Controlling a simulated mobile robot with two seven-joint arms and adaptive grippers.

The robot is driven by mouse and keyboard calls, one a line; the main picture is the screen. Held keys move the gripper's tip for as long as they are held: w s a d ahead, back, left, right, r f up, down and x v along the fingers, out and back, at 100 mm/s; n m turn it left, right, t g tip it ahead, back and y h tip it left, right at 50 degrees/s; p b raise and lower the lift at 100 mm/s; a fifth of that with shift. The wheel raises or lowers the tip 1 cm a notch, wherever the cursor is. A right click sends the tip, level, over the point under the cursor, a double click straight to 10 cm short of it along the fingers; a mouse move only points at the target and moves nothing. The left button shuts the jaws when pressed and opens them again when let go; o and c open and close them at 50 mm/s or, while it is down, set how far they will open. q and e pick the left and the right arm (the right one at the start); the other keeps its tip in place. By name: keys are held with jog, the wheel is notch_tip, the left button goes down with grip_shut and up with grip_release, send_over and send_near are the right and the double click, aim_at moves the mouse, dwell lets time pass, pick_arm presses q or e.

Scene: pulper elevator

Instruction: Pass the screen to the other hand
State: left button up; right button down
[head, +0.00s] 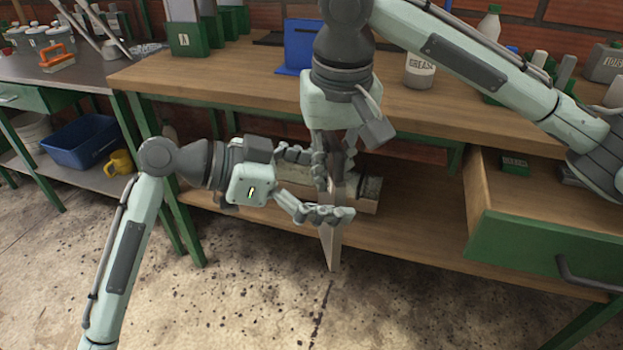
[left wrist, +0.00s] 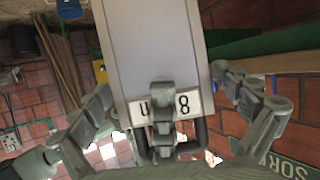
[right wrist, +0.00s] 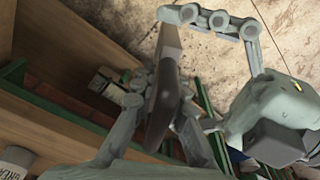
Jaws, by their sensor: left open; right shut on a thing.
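The screen (head: 331,246) is a thin flat panel, hanging nearly edge-on below my right gripper in the head view. In the left wrist view its pale grey face (left wrist: 158,45) fills the middle, with a white label plate near its lower edge. My right gripper (head: 335,165) points down and is shut on the screen's upper part; the right wrist view shows the panel edge (right wrist: 165,85) between its fingers. My left gripper (head: 328,188) comes from the left, open, with fingers spread around the screen. Whether any left finger touches it, I cannot tell.
A wooden workbench (head: 230,75) stands behind, with a lower shelf (head: 420,230) close behind the grippers. A green drawer (head: 520,243) is pulled out at the right. A blue bin (head: 80,142) sits under the left table. The floor in front is clear.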

pick_arm(q)
jog(key=shift+d, duration=0.15)
jog(key=shift+c, duration=0.2)
jog(key=c, duration=1.2)
jog(key=shift+c, duration=0.6)
pick_arm(e)
jog(key=c, duration=1.5)
grip_release()
jog(key=shift+o, duration=0.2)
